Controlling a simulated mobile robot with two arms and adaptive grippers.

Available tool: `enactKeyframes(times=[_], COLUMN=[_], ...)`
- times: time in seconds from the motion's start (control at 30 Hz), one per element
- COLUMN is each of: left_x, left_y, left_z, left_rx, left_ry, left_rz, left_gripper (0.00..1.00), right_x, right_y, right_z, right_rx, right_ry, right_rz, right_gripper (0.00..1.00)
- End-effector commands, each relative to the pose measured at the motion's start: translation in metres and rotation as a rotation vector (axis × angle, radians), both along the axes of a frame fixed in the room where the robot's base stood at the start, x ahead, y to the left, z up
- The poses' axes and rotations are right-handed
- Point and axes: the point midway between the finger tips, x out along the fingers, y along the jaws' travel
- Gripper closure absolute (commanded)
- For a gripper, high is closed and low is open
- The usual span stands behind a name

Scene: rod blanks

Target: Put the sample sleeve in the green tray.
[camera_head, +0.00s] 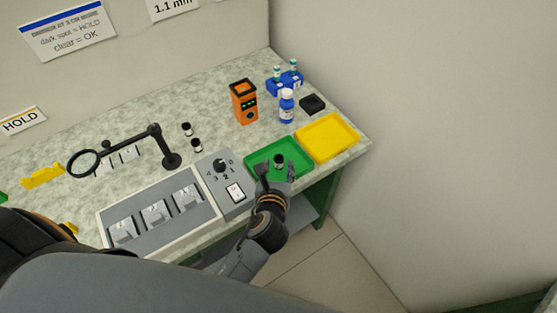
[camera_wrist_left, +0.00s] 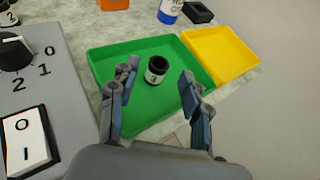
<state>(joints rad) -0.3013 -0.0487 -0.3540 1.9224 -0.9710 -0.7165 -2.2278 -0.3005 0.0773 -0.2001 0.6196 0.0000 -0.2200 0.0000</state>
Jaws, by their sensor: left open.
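A small black sleeve with a white numbered band (camera_wrist_left: 156,70) stands upright in the green tray (camera_wrist_left: 104,57). The head view also shows this sleeve (camera_head: 278,160) inside the green tray (camera_head: 285,145). My left gripper (camera_head: 276,172) is over the near side of the tray. In the left wrist view its two fingers (camera_wrist_left: 157,88) are spread wide, with the sleeve seen between and beyond them, apart from both. Nothing is held. My right gripper is not in view.
A yellow tray (camera_head: 349,143) adjoins the green tray on the right. A switch box with a knob (camera_head: 219,165) is on its left. Two similar sleeves (camera_head: 187,129) stand near the magnifier (camera_head: 172,160). An orange device (camera_head: 243,103) and a blue-labelled bottle (camera_head: 287,108) stand behind.

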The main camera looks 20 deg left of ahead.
Motion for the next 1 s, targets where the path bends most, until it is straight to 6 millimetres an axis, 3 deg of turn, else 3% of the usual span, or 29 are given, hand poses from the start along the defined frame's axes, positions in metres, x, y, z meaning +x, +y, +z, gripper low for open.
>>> enactKeyframes(times=[0.2, 0.4, 1.0], left_x=[-0.044, -0.068, -0.073], left_y=[-0.01, -0.016, -0.017], left_z=[0.017, 0.027, 0.031], left_rx=[0.0, 0.0, 0.001], left_ry=[0.002, 0.002, 0.0], left_rz=[0.0, 0.0, 0.001], left_gripper=[0.52, 0.52, 0.52], right_x=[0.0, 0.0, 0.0], right_y=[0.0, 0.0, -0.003], right_z=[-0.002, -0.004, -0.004], right_rx=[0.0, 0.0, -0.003], right_ry=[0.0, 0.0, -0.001], right_rz=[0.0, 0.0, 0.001], right_gripper=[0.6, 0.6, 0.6])
